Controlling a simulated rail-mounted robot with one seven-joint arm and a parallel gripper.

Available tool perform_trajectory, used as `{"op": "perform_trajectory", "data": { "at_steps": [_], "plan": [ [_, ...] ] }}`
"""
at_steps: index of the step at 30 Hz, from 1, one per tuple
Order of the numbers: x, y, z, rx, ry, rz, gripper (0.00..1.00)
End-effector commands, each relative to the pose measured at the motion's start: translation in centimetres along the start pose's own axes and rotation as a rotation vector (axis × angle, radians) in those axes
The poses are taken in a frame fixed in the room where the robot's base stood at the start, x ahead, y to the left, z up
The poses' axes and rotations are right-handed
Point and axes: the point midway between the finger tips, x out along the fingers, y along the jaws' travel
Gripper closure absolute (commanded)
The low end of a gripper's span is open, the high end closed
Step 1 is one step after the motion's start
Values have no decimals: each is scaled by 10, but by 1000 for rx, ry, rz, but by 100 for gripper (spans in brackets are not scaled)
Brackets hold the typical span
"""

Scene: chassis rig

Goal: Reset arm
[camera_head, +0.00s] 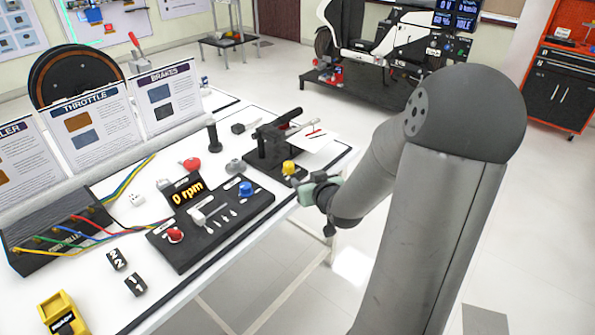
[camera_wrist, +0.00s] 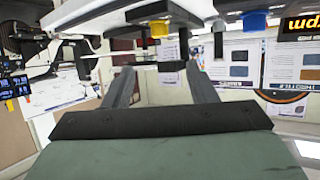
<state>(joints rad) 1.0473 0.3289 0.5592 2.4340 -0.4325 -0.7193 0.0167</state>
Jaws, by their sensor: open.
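My arm reaches in from the right. In the wrist view, which looks upside down, the two grey fingers of my gripper (camera_wrist: 161,85) stand apart with nothing between them. The yellow knob (camera_wrist: 159,28) and the blue knob (camera_wrist: 255,20) hang near the top there. In the head view, the fingers are mostly hidden, so I cannot tell whether they touch the table.
The black control panel has a 0 rpm display (camera_head: 187,191), a blue knob (camera_head: 245,189) and a red knob (camera_head: 175,235). A black lever unit (camera_head: 272,146) stands behind the yellow knob. Poster boards line the table's back.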

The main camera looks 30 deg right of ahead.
Motion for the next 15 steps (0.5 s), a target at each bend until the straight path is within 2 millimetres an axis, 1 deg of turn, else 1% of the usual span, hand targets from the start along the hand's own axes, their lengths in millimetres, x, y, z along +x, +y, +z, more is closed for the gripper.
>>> {"op": "perform_trajectory", "data": {
  "at_steps": [5, 8, 11, 14, 15],
  "plan": [
    [0, 0, 0, 0, -1, 0, 48],
    [-2, -6, -1, -14, -34, -1, 48],
    [-12, -24, 0, -55, -141, 0, 48],
    [-36, -50, 1, -108, -311, 11, 48],
    [-50, -61, 1, -127, -386, 18, 48]
  ]
}}
